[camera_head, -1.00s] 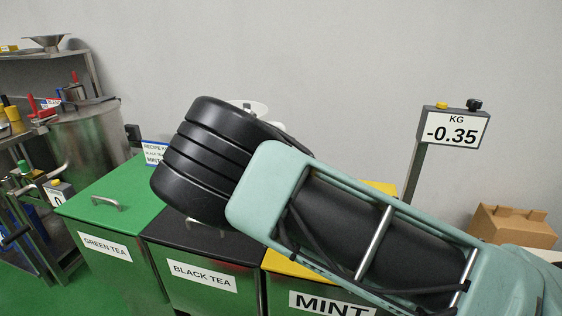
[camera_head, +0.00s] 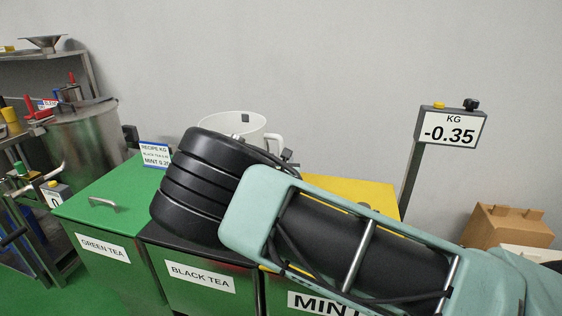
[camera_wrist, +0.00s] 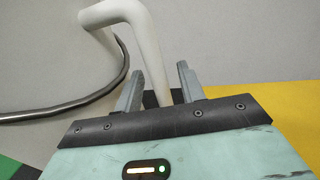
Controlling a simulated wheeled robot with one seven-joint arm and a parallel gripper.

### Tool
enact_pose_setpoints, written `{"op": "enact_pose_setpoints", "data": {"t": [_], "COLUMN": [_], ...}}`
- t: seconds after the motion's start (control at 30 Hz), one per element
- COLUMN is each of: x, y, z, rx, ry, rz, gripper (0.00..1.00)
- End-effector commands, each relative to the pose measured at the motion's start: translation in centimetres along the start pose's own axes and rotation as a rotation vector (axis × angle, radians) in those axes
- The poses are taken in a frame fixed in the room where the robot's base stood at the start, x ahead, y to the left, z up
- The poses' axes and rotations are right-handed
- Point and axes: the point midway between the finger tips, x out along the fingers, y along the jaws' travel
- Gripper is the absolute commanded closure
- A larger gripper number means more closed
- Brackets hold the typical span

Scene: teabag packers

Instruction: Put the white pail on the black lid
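The white pail (camera_head: 230,125) stands upright behind my wrist in the head view. My black wrist hides its lower part, so I cannot see whether its base touches the black lid (camera_head: 180,236). The lid is on the BLACK TEA bin, between the green and yellow lids, and is mostly covered by my arm. In the wrist view the pail's white handle (camera_wrist: 149,50) runs down between the two grey fingers of my gripper (camera_wrist: 160,75). A narrow gap shows between the handle and the right finger, so the gripper looks open around the handle.
A green lid (camera_head: 110,190) lies left of the black one and a yellow lid (camera_head: 355,192) lies right. A scale display (camera_head: 450,128) reading -0.35 stands on a post at the right. A recipe sign (camera_head: 156,155) stands behind the green lid.

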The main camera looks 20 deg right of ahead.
Motion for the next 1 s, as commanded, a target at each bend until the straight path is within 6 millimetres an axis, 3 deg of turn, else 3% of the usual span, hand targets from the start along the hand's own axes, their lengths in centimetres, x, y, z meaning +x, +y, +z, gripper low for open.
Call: {"op": "enact_pose_setpoints", "data": {"t": [0.17,0.6,0.8,1.0], "x": [-1.9,-10.4,-11.9,-12.0], "y": [0.1,0.1,0.0,0.0], "z": [0.1,0.1,0.1,0.1], "rx": [0.002,0.001,0.000,0.000], "ry": [0.000,0.001,0.000,-0.001], "rz": [0.001,0.002,0.001,0.000], "gripper": [0.61,0.61,0.61,0.61]}}
